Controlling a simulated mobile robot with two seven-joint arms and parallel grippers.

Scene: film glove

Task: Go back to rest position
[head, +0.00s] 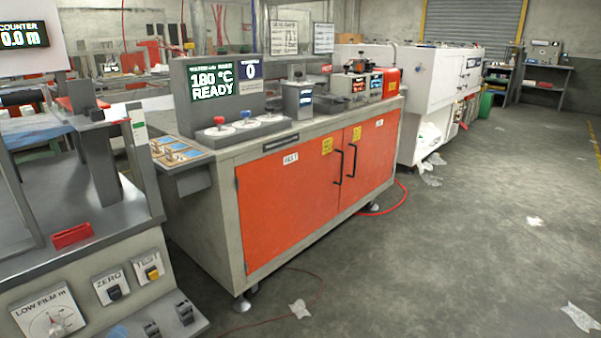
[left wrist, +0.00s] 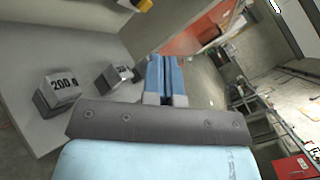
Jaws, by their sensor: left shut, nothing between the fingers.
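My left gripper (left wrist: 166,82) shows in the left wrist view, with its two blue fingers side by side and shut. Nothing is between the fingertips. They point away from the wrist toward a grey and orange surface, and I cannot tell the exact gap to it. I cannot make out the left gripper in the head view. My right gripper is in neither view.
A grey bench with orange doors (head: 310,195) stands mid-picture, with a "180 °C READY" display (head: 211,82). A control panel (head: 95,285) is at the lower left. A block marked 200 (left wrist: 58,95) sits left of the fingers. Open floor (head: 480,220) lies to the right.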

